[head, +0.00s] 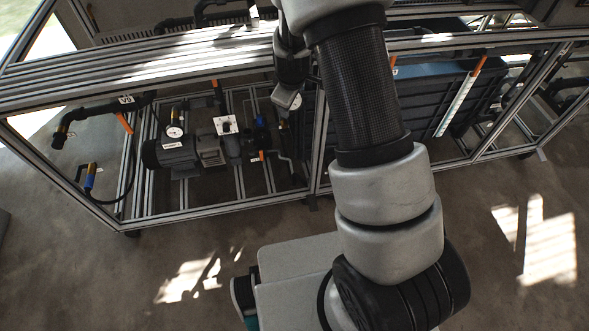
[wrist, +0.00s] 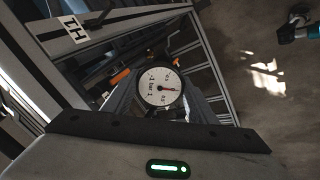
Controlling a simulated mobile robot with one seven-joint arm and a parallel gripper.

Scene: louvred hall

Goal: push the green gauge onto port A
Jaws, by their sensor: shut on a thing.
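My gripper (wrist: 160,100) is shut on a round gauge (wrist: 161,88) with a white dial, a red needle and a dark rim. The dial faces the wrist camera, and no green shows on it. In the head view my gripper (head: 289,100) hangs at the near side of the frame's upper rails, above the pump area, and the gauge's pale face (head: 296,102) shows only in part. I cannot make out a port A label in either view. What lies behind the held gauge is hidden, so I cannot tell whether it touches a port.
A metal frame (head: 140,66) spans the scene, with a grey pump (head: 172,152) and another gauge (head: 174,132) inside. A dark blue tank (head: 440,88) stands at right. A pipe carries a V8 tag (head: 127,99). The floor (head: 80,270) in front is clear.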

